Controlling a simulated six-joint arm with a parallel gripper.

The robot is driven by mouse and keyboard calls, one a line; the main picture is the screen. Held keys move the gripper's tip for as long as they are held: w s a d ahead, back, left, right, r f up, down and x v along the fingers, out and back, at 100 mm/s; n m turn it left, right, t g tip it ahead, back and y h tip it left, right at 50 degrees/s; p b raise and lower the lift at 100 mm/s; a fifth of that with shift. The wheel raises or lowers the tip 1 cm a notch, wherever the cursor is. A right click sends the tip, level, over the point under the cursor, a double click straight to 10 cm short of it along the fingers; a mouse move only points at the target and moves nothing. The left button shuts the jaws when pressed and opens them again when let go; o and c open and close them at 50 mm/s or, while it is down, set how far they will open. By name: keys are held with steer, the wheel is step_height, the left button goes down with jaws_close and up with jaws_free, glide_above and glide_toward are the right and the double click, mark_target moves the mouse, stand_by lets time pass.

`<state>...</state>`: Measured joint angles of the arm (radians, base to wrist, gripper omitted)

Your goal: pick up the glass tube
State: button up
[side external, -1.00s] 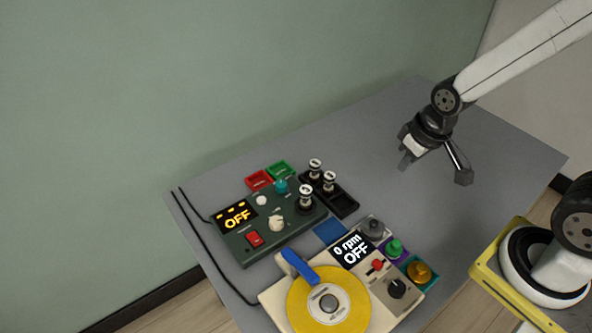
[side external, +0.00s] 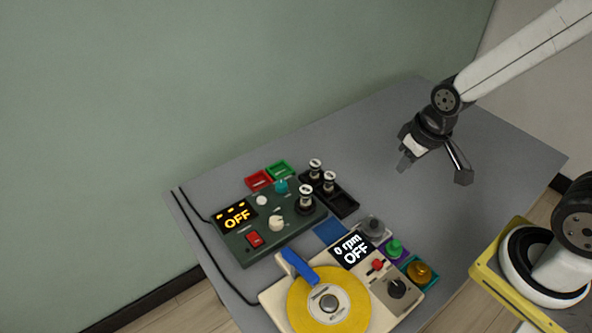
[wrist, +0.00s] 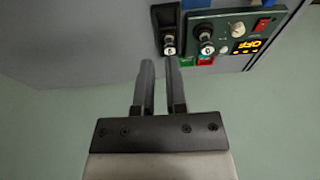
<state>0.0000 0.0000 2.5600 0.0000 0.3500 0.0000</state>
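No piece is plainly marked as the glass tube. Three upright, tube-like pieces with pale labelled tops show in the side view. One (side external: 306,194) stands on the green control box (side external: 238,238); the other two, the farther one (side external: 315,168) and the nearer one (side external: 329,181), stand at the black tray (side external: 346,204). The wrist view shows one at the tray (wrist: 169,46) and one on the box (wrist: 207,46). My gripper (side external: 432,170) is above the bare table to the right of them. In the wrist view its fingers (wrist: 160,64) are apart with nothing between them.
A beige machine (side external: 408,303) with a yellow disc (side external: 305,308) and a blue arm sits at the front. Small red (side external: 259,180) and green (side external: 281,169) trays lie behind the green box. The grey table (side external: 490,165) is clear at the right and back.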

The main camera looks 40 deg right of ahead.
steer(key=o, duration=0.9)
steer(key=m+g, duration=0.2)
steer(key=m, duration=1.7)
glide_above(305, 189)
steer(key=f, duration=1.1)
steer(key=shift+s+d, duration=0.25)
steer(key=shift+d, duration=0.1)
steer(key=shift+w+a+f+m+g, duration=0.3)
steer(key=shift+a+f+m, duration=0.05)
steer(key=shift+f+m, duration=0.15)
steer(key=shift+f, duration=1.3)
